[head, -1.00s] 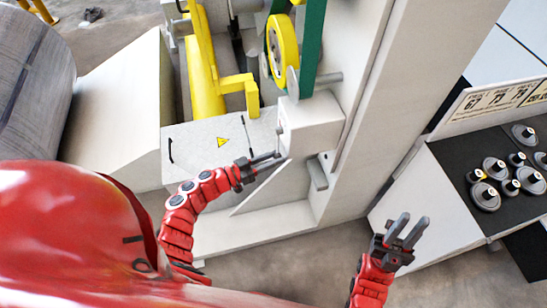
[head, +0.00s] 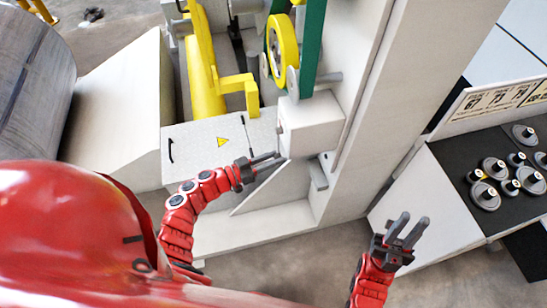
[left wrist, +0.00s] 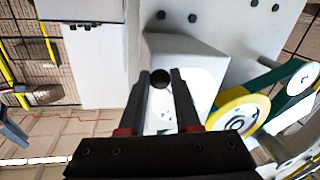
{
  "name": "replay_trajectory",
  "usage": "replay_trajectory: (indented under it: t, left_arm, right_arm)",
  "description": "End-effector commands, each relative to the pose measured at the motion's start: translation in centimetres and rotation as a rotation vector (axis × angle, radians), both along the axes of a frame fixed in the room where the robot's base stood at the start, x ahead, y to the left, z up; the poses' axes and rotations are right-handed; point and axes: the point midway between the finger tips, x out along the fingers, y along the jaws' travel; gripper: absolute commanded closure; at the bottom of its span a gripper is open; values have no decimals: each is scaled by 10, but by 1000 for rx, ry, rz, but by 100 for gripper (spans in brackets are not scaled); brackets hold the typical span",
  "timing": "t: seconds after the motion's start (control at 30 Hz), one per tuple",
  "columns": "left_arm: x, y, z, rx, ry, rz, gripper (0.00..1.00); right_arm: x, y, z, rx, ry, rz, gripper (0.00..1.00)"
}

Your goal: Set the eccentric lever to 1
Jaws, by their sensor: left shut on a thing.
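The eccentric lever shows as a round dark knob (left wrist: 160,77) on the pale face of a white box in the left wrist view. The same box (head: 312,122) is on the machine column in the head view. My left gripper (head: 280,158) is at the box's front lower corner. In the left wrist view its two fingers (left wrist: 160,74) close on the knob from both sides. Marks on the face are too small to read, so the lever's setting cannot be told.
A yellow wheel (head: 282,48) and a green arm (head: 311,50) are above the box. A cabinet with a warning triangle (head: 222,142) stands to its left. A large coil (head: 38,75) is at far left.

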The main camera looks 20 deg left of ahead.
Motion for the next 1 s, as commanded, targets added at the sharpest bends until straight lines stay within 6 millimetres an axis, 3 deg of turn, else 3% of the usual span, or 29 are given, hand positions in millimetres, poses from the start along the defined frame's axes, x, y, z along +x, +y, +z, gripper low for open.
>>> replay_trajectory:
  t: [0.27,0.5,0.67,1.0]
  left_arm:
    - [0,0,-2,5,-6,-1,100]
    - [11,7,-22,113,-167,-1,100]
    - [19,12,-23,188,-278,-2,100]
    - [22,15,-18,219,-323,-1,100]
  right_arm:
    - [0,0,-3,0,0,0,73]
    - [0,0,-46,0,0,0,73]
    - [0,0,-66,0,0,0,73]
    - [0,0,-68,0,0,0,73]
